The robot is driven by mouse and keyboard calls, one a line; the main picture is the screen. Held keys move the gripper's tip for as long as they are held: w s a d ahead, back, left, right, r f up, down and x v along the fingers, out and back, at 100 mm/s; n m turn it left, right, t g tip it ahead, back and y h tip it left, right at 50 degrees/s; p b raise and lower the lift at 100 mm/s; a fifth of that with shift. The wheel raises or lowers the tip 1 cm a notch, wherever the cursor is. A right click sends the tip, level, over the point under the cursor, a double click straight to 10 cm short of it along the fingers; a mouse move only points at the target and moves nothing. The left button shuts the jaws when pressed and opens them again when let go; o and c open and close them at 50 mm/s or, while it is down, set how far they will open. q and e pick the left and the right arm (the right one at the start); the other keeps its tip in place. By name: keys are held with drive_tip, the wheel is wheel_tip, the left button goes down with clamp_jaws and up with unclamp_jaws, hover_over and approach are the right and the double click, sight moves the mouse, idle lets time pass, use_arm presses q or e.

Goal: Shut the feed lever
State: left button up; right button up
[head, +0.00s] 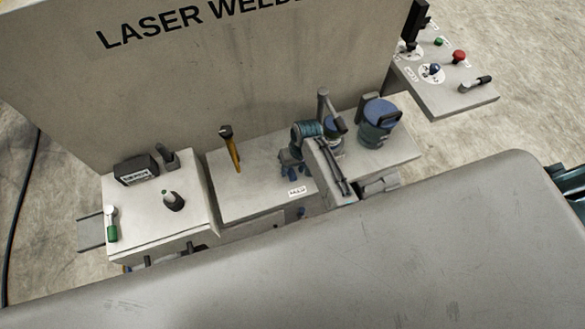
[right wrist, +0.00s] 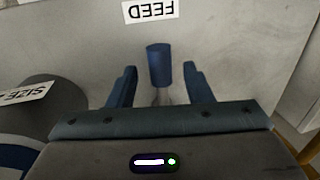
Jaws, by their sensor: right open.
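The feed lever's blue cylindrical handle (right wrist: 159,65) stands up from a light grey panel in the right wrist view. A white FEED label (right wrist: 160,11) is on the panel above it, upside down in that view. My right gripper (right wrist: 160,82) is open, with one dark blue finger on each side of the handle. Gaps show between the handle and both fingers. In the head view my right gripper (head: 289,170) is small over the middle panel, near a white label (head: 297,191); the lever is hard to tell apart from the fingers there. My left gripper is not seen.
A dark cylinder with a SIZE label (right wrist: 25,93) is close on the left in the wrist view. In the head view a yellow-handled lever (head: 234,153) stands left of the gripper, and a blue canister (head: 378,122) right. The LASER WELDER wall (head: 200,80) rises behind.

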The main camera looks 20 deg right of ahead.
drive_tip(key=shift+a+f, duration=0.2)
drive_tip(key=shift+f, duration=0.6)
drive_tip(key=shift+c, duration=0.3)
